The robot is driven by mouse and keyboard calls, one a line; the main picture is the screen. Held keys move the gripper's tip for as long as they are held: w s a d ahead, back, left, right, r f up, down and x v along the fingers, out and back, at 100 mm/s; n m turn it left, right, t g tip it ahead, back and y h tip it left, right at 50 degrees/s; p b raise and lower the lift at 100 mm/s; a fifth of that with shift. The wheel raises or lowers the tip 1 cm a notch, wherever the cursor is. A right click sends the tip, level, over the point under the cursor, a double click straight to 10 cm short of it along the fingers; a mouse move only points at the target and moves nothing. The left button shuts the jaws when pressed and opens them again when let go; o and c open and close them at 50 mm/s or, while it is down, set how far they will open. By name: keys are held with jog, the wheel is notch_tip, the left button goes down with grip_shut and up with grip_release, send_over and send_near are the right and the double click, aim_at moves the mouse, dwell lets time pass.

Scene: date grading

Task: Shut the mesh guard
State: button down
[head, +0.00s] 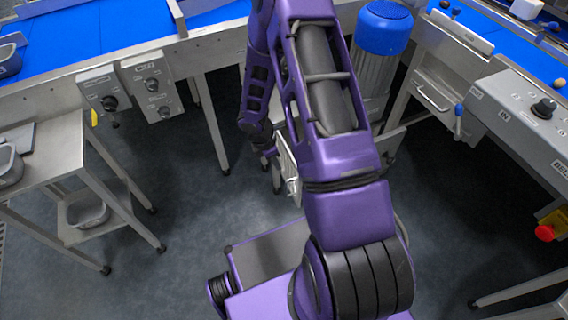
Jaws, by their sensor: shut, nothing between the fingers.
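A light metal panel, which looks like the mesh guard (288,172), stands below the blue motor in the middle of the head view. It is seen nearly edge-on and is partly hidden behind my purple arm. It appears to stand out at an angle from the frame under the motor, but its hinge is hidden. My gripper (268,157) points down just left of the panel's upper edge. Its fingers are small and dark here, shut with nothing in them. I cannot tell whether they touch the panel.
The blue motor (384,27) is behind my arm. Blue conveyors (110,30) run along the back. Open floor (190,200) lies left of my base.

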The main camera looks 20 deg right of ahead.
jog(key=b, duration=0.2)
send_near(294, 171)
jog(key=s+a+f, duration=0.4)
jog(key=shift+w+d+r+p, duration=0.1)
jog(key=shift+d+p, duration=0.05)
jog(key=shift+d, duration=0.95)
jog(key=shift+d+r+p, duration=0.15)
jog(key=shift+d, duration=0.9)
jog(key=shift+d, duration=0.1)
